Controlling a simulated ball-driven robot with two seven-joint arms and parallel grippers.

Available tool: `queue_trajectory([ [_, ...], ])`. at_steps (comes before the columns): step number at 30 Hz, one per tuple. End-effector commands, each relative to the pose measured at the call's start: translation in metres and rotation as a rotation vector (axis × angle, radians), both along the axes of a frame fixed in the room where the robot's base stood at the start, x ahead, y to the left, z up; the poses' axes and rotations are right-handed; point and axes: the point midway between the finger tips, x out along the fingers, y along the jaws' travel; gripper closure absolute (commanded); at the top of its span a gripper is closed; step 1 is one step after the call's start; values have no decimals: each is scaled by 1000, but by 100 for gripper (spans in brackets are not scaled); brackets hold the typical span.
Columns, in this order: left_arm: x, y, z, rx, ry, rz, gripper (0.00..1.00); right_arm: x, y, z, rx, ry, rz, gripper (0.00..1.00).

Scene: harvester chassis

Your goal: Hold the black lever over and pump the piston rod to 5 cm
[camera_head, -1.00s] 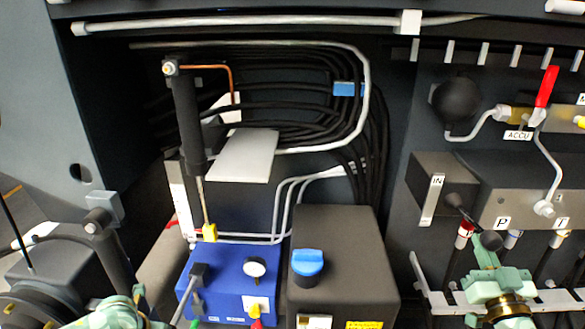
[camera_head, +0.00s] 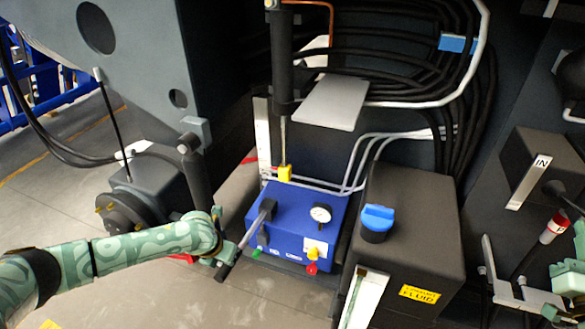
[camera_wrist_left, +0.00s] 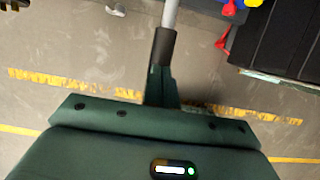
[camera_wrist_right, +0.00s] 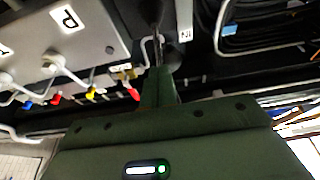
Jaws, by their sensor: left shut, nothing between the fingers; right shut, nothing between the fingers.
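The pump handle (camera_head: 256,226) is a grey bar with a black grip, angled down from the blue pump box (camera_head: 300,212). My left gripper (camera_head: 228,250) is shut with its fingertips at the grip (camera_wrist_left: 163,47), not clamped on it. The black lever (camera_head: 567,201) comes out of the IN block, its end cut off by the picture edge. My right gripper (camera_head: 580,236) is shut close to the lever's black knob (camera_wrist_right: 166,56); contact is unclear.
A dark tank (camera_head: 415,225) with a blue cap (camera_head: 376,218) stands right of the pump box. A grey plate (camera_head: 333,103) juts out beside the cylinder. A black post (camera_head: 193,170) stands left of the pump box. The floor (camera_head: 180,290) in front is clear.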

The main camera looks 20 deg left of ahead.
Motion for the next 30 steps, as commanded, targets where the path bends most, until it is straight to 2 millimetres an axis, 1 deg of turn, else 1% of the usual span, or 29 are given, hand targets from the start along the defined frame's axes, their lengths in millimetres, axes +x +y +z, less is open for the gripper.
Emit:
queue_trajectory([
  [1,0,0,0,0,0,0,100,0,0,2,1,-6,0,100],
  [20,0,0,0,0,0,0,100,0,0,3,1,-6,0,100],
  [30,1,0,-10,0,0,1,100,0,0,2,1,-6,0,100],
])
